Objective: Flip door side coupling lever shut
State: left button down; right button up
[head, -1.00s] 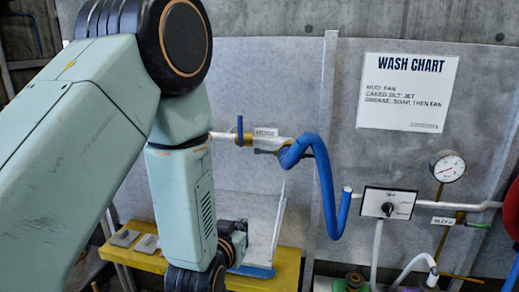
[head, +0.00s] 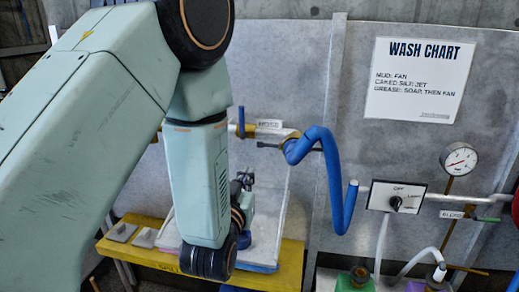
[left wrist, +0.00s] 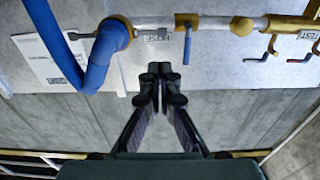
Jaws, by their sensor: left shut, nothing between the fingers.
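A brass hose coupling (head: 291,140) joins the wall pipe to the blue hose (head: 328,160). A thin dark lever (head: 268,145) sticks out leftward from it, under the HOSE label. I cannot tell whether this is the door side lever. A blue valve handle (head: 241,120) stands upright on the pipe further left. My left gripper (head: 243,178) is below the pipe, pointing up, apart from the lever. In the left wrist view its shut, empty fingers (left wrist: 160,72) point toward the pipe, between the blue hose (left wrist: 100,55) and the blue handle (left wrist: 187,46). My right gripper is not in view.
A yellow bench (head: 270,276) with grey pads (head: 121,232) and a white tray stands below. To the right are a selector box (head: 397,197), a pressure gauge (head: 460,159) and a white hose. The wall below the pipe looks clear.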

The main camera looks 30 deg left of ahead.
aim_at(261, 145)
pick_arm(q)
jog(key=p+x, duration=0.1)
jog(key=x, duration=0.8)
jog(key=p+x, duration=0.1)
jog(key=x, duration=0.3)
jog(key=shift+w+a+f+p, duration=0.1)
jog(key=shift+a+f+p, duration=0.05)
jog(key=shift+a+p, duration=0.2)
jog(key=shift+w+d, duration=0.15)
jog(key=shift+w, duration=0.35)
jog(key=shift+a, duration=0.25)
jog(key=shift+w+d+m+h, duration=0.1)
jog(key=shift+w+m+h, duration=0.05)
jog(key=shift+m+h, duration=0.2)
